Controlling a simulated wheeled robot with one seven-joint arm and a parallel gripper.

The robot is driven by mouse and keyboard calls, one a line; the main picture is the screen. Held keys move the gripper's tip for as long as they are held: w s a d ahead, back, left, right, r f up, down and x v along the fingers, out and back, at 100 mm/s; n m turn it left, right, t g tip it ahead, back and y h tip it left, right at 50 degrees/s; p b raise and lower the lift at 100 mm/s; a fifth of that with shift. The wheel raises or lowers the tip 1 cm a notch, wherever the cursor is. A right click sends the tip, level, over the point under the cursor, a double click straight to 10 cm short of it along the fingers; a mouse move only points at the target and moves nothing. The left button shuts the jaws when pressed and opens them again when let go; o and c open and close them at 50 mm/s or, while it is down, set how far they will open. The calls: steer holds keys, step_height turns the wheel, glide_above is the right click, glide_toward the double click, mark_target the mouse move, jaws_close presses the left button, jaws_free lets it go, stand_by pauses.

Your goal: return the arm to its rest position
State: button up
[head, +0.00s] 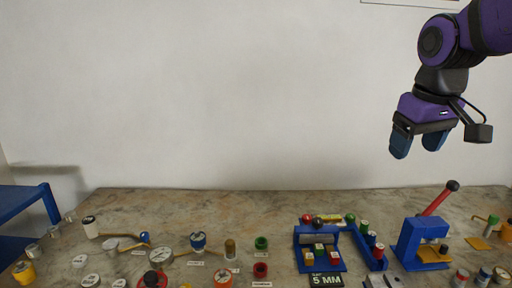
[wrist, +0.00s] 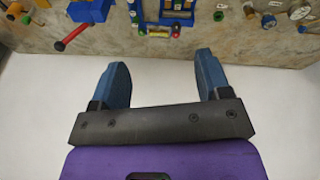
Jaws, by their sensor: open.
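My gripper (head: 418,146) hangs at the upper right of the head view, well above the back of the table, on my purple and black arm. Its two blue fingers are apart with nothing between them. In the wrist view my gripper (wrist: 163,78) shows both fingers spread, with pale wall or empty space between and beyond them. It touches nothing in either view.
A marble-patterned table (head: 270,205) spans the bottom. On it stand a blue press (head: 420,243) with a red lever (head: 440,198), a blue rack (head: 318,247), gauges and several small vessels. A blue shelf (head: 28,205) is at left. Space around my gripper is clear.

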steer(key=s+f+m+t, duration=0.1)
steer(key=s+f, duration=0.1)
steer(key=s, duration=0.5)
steer(key=s+d+f+m+t, duration=0.1)
steer(key=s+f, duration=0.1)
steer(key=s, duration=0.5)
steer(key=shift+s+y, duration=0.3)
steer(key=shift+s, duration=0.1)
